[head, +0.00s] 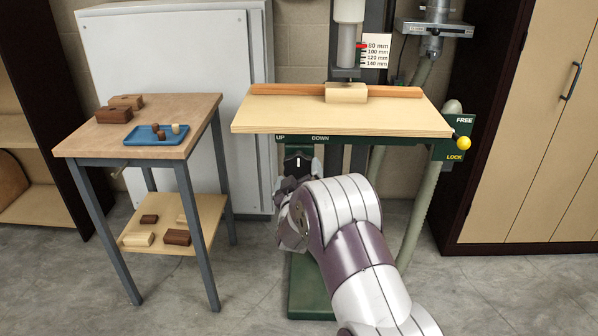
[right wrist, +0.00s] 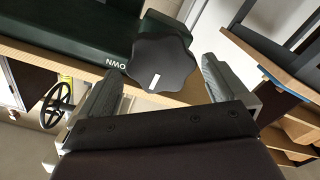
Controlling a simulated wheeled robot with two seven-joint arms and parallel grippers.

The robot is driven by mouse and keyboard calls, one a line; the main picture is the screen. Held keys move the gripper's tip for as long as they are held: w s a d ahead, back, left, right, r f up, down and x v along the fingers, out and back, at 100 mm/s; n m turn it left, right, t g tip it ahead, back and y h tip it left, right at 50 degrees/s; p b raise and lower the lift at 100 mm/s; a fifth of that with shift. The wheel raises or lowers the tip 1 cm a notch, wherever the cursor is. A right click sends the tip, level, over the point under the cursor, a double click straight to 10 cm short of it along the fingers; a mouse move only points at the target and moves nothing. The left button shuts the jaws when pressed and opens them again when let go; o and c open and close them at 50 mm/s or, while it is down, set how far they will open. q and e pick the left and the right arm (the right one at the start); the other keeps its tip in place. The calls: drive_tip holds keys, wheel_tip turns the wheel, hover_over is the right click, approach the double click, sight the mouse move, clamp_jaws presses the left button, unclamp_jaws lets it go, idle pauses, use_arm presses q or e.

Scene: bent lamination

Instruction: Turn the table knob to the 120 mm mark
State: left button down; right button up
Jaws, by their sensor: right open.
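The table knob (right wrist: 160,62) is black and lobed with a white index line, below the UP and DOWN lettering at the front edge of the machine table (head: 270,115). In the right wrist view it sits ahead of and between the two fingers of my right gripper (right wrist: 163,84), which is open. No grip on the knob shows. In the head view my right gripper (head: 289,190) is below the table edge, partly hidden by my arm. The scale card (head: 376,52) reads 80 to 140 mm, and a red pointer (head: 361,46) sits near 80 mm. My left gripper is not in view.
A wooden board with a fence (head: 280,90) and a pale block (head: 346,92) lies on the machine table. A yellow-knobbed FREE/LOCK lever (head: 463,143) is at its right. A side table (head: 185,108) with blocks and a blue tray (head: 156,134) stands left.

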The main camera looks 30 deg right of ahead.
sight(299, 170)
drive_tip(key=x, duration=0.3)
drive_tip(key=shift+w+d, duration=0.15)
drive_tip(key=shift+w, duration=0.1)
drive_tip(key=shift+w+d+f, duration=0.1)
drive_tip(key=shift+w+d, duration=0.1)
drive_tip(key=shift+w, duration=0.2)
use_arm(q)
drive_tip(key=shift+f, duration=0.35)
use_arm(e)
drive_tip(key=shift+c, duration=0.3)
drive_tip(key=c, duration=0.7)
drive_tip(key=shift+o, duration=0.2)
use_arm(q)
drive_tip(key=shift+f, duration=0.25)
use_arm(e)
drive_tip(key=shift+m, duration=0.3)
